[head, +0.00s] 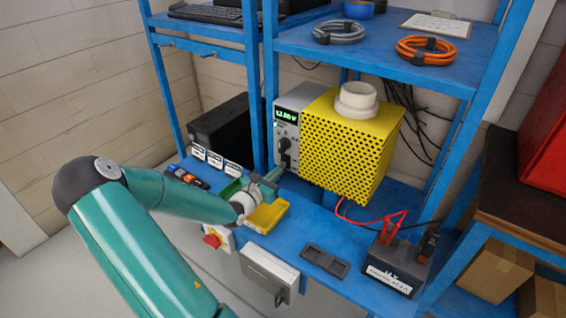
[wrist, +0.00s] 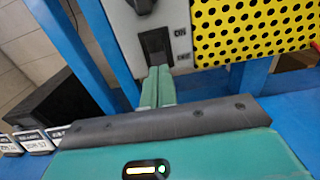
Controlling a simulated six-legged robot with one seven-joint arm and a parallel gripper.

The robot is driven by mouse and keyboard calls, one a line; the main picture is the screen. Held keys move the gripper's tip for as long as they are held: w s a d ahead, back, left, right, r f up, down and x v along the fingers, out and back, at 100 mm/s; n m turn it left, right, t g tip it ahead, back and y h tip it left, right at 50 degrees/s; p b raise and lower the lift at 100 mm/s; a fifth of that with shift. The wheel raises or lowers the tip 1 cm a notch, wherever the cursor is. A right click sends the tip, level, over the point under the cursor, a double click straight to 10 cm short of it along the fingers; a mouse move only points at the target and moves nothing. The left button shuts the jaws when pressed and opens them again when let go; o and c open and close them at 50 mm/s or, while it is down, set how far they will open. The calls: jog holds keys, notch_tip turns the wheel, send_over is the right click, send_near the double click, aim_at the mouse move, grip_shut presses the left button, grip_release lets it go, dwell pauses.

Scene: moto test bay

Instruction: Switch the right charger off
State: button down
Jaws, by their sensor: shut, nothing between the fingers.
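The charger with a yellow perforated housing (head: 350,150) and a grey front panel (head: 287,122) stands on the blue bench; its green display is lit and reads about 12 V. In the wrist view its black rocker switch (wrist: 156,46) sits low on the grey panel (wrist: 177,18), with ON and OFF marks beside it. My gripper (head: 274,174) is shut and empty in front of the panel. In the wrist view its green fingertips (wrist: 158,72) are at the switch's lower end and hide part of it; I cannot tell whether they touch.
A black box (head: 222,132) stands left of a blue upright. A yellow bin (head: 268,217) lies below my gripper. A red stop button (head: 212,241) and a grey locked box (head: 268,268) are on the bench front. Red and black leads run to a battery (head: 397,262) at right.

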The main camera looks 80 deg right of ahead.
jog(key=shift+s+d, duration=0.25)
jog(key=shift+d, duration=0.3)
jog(key=shift+s+d, duration=0.15)
jog(key=shift+d, duration=0.2)
jog(key=shift+s+d+r, duration=0.1)
jog(key=shift+d, duration=0.05)
dwell(0.4)
jog(key=v, duration=0.9)
dwell(0.5)
dwell(0.4)
